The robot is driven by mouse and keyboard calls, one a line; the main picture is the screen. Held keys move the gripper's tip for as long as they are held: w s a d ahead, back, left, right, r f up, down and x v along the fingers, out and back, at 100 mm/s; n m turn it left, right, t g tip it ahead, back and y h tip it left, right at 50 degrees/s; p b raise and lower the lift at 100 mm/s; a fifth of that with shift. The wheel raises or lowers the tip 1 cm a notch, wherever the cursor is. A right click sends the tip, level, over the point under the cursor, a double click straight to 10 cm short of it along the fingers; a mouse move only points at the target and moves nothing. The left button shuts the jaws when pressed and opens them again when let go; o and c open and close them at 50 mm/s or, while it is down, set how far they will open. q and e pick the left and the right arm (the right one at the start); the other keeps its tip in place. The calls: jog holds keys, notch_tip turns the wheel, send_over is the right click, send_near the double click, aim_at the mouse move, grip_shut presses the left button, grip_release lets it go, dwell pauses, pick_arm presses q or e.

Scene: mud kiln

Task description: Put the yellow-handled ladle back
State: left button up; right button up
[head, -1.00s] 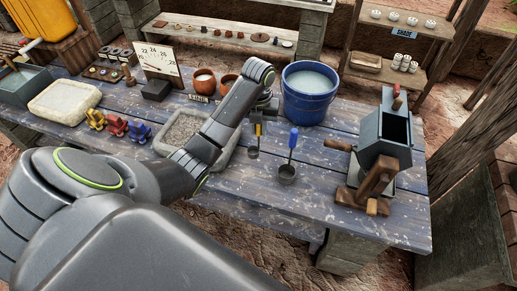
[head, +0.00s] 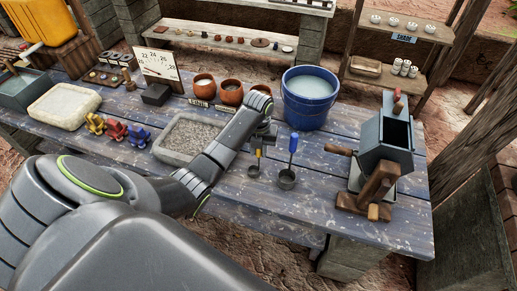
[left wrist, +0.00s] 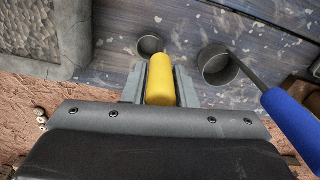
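My left gripper (head: 264,137) points down over the middle of the plank table, just left of the blue-handled ladle (head: 292,148). It is shut on the yellow handle of the yellow-handled ladle (head: 257,153). In the left wrist view the handle (left wrist: 160,80) sits between the two fingers, with its small dark cup beyond. The ladle hangs upright, cup down, close to the tabletop; I cannot tell whether it touches. The blue-handled ladle stands upright on the table, its cup to the right in the left wrist view (left wrist: 215,64). My right gripper is not in view.
A blue bucket of pale liquid (head: 308,100) stands behind the ladles. A stone tray of grey grit (head: 170,151) is to the left, a crank-handled box mill (head: 384,145) to the right. Clay pots (head: 231,92) stand behind. The table (head: 285,220) is bare in front.

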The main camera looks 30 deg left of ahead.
pick_arm(q)
jog(key=o, duration=0.3)
jog(key=shift+r, duration=0.1)
jog(key=shift+r, duration=0.25)
notch_tip(320, 180, up, 5)
jog(key=shift+f+b, duration=0.2)
jog(key=shift+b, duration=0.55)
notch_tip(320, 180, up, 5)
jog(key=p, duration=0.3)
jog(key=shift+p, duration=0.4)
jog(key=shift+r+p, duration=1.05)
jog(key=shift+p, duration=0.05)
jog(key=shift+f, duration=0.1)
